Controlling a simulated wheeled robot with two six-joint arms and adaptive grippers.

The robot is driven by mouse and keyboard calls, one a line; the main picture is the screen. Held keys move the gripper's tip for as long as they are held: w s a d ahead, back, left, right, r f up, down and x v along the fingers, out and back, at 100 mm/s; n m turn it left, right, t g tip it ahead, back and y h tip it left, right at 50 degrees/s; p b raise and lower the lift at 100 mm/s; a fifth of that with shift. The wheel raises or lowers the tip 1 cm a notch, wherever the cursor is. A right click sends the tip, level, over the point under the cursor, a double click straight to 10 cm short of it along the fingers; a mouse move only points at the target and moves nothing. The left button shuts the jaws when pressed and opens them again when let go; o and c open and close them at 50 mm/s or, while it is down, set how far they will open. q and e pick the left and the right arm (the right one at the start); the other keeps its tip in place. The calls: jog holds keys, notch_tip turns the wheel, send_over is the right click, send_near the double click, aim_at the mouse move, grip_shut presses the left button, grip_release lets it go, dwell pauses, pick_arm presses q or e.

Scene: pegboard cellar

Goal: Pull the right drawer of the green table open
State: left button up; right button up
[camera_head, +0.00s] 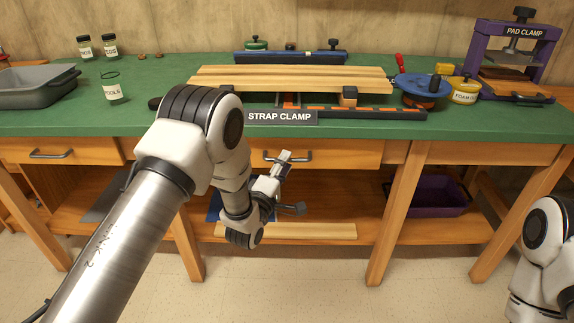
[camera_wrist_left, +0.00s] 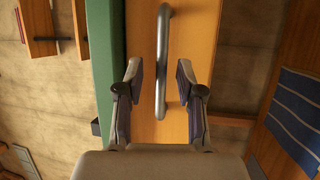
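The green table (camera_head: 150,123) spans the head view. Its right drawer (camera_head: 345,153) has a wooden front with a grey bar handle (camera_head: 303,158), partly hidden by my gripper. The drawer looks shut. My left gripper (camera_head: 288,183) is in front of this drawer, just below the handle in the head view. In the left wrist view my left gripper (camera_wrist_left: 159,75) is open, and the handle (camera_wrist_left: 162,40) runs between its two fingers without clear contact. Only part of my right arm shows at the lower right; its gripper is out of view.
The left drawer (camera_head: 60,152) is shut. On the top stand a strap clamp (camera_head: 282,117), wooden boards (camera_head: 290,78), a grey tray (camera_head: 38,88) and a purple pad clamp (camera_head: 512,58). A purple bin (camera_head: 430,197) is on the lower shelf. The floor in front is clear.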

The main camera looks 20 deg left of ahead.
pick_arm(q)
jog(key=shift+x, duration=1.05)
jog(key=shift+f, duration=0.1)
grip_shut()
jog(key=shift+s+d, duration=0.1)
jog(key=shift+s, duration=0.1)
